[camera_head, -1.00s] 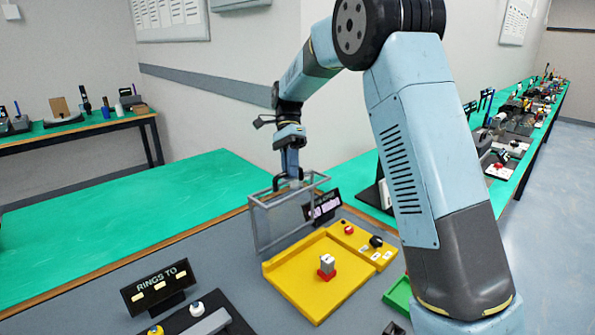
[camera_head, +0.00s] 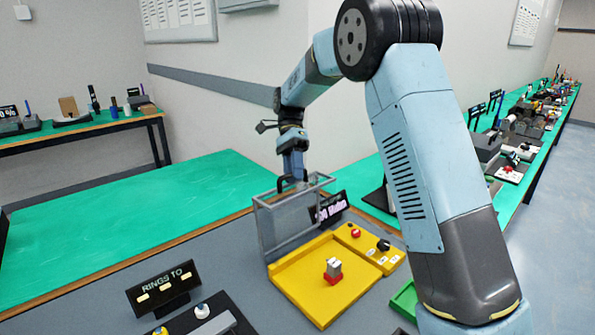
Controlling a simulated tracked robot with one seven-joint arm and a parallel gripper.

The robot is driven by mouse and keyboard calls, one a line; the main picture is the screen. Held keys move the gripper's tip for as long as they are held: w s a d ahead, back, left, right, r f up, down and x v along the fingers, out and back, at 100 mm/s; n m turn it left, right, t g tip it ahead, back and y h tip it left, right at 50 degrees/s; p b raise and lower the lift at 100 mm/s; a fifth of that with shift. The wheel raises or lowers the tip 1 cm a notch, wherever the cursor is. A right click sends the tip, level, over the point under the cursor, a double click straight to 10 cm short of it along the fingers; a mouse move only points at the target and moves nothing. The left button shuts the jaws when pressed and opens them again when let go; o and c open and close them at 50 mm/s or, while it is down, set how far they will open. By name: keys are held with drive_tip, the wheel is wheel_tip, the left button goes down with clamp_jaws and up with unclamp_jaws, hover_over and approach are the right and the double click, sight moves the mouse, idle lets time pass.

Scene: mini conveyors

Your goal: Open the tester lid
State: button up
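The tester is a yellow tray (camera_head: 312,299) on the grey table, with a small red and white block (camera_head: 333,270) standing inside it. Its lid (camera_head: 290,216), a clear panel in a grey frame, stands raised at the tray's back left edge, roughly upright. My gripper (camera_head: 291,186) is at the top edge of the lid, pointing down, beside its dark handle. The fingers are small and dark there, and I cannot tell whether they are closed on the handle.
A side panel with a red button (camera_head: 355,233) and a black knob (camera_head: 383,245) adjoins the tray. A black sign (camera_head: 330,208) stands behind it. A "RINGS TO" sign (camera_head: 163,288) stands at the front left. A green tray (camera_head: 405,299) is at the right. The green bench (camera_head: 150,215) behind is clear.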

drive_tip(key=v, duration=0.7)
drive_tip(key=shift+w, duration=0.15)
drive_tip(key=shift+r, duration=0.1)
drive_tip(key=s+d+r+n+t+y, duration=0.1)
drive_tip(key=s+d+r+n+t, duration=0.3)
drive_tip(key=s+d, duration=0.4)
drive_tip(key=s+d+r+n+t+y, duration=0.1)
drive_tip(key=s+d+r+t, duration=0.2)
drive_tip(key=s+d+r, duration=0.4)
drive_tip(key=s+d+f+n+t, duration=0.3)
drive_tip(key=s+d, duration=0.1)
drive_tip(key=s, duration=0.5)
drive_tip(key=s+d+f+n+t+h, duration=0.1)
drive_tip(key=s+d+f+n+t, duration=0.2)
drive_tip(key=s, duration=0.7)
drive_tip(key=shift+d+f+t, duration=0.3)
drive_tip(key=shift+d+t, duration=0.2)
drive_tip(key=shift+d, duration=0.6)
